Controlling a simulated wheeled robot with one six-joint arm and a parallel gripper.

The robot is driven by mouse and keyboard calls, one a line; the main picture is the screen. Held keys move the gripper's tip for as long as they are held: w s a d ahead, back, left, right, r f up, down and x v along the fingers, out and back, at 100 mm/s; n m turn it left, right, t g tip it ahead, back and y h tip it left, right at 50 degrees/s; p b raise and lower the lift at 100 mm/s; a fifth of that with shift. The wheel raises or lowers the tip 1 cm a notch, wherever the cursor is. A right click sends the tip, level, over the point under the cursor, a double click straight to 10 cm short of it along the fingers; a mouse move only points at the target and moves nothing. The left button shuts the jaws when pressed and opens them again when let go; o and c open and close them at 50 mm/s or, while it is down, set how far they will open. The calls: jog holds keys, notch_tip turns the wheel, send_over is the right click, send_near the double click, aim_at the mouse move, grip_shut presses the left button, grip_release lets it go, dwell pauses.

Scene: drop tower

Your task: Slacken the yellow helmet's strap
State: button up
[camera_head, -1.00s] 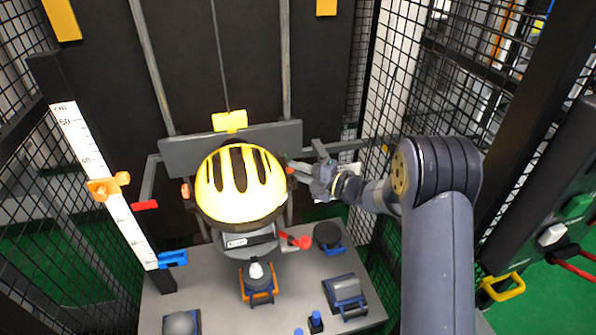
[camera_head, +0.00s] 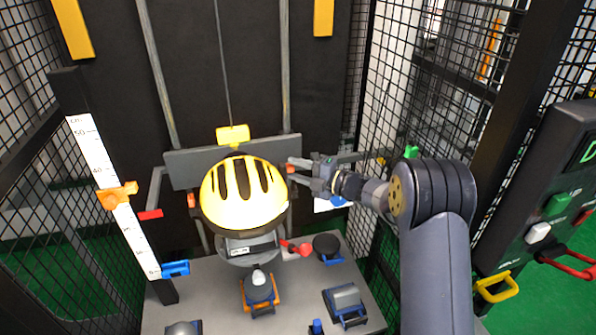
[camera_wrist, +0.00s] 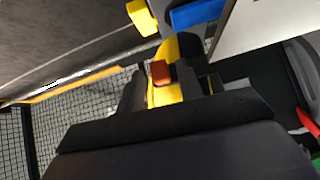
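The yellow helmet (camera_head: 222,199) with dark vent slots sits upright on a grey headform (camera_head: 247,246) in front of a grey crossbar. A small orange-red knob (camera_head: 291,169) shows at its right side, and an orange one (camera_head: 191,200) is at its left. My gripper (camera_head: 296,172) is at the helmet's right side, pointing left. In the wrist view the helmet's yellow shell (camera_wrist: 165,92) and the orange-red knob (camera_wrist: 160,72) lie between my two dark fingers, which stand apart. I cannot tell whether they touch the knob. No strap webbing is clear.
A yellow block (camera_head: 233,135) on a cable is above the helmet. A ruler (camera_head: 92,150) with an orange slider (camera_head: 117,195) stands left. Below is a grey table (camera_head: 210,290) with several fixtures. Mesh walls and a control panel (camera_head: 550,215) are at right.

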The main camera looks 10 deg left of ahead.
jog(key=shift+o, duration=0.3)
jog(key=b+v, duration=0.2)
jog(key=v, duration=0.5)
jog(key=shift+d, duration=0.25)
jog(key=f+p+x, duration=0.1)
jog(key=p+x, duration=0.1)
jog(key=x, duration=0.5)
jog(key=shift+a, duration=0.3)
jog(key=shift+f, duration=0.1)
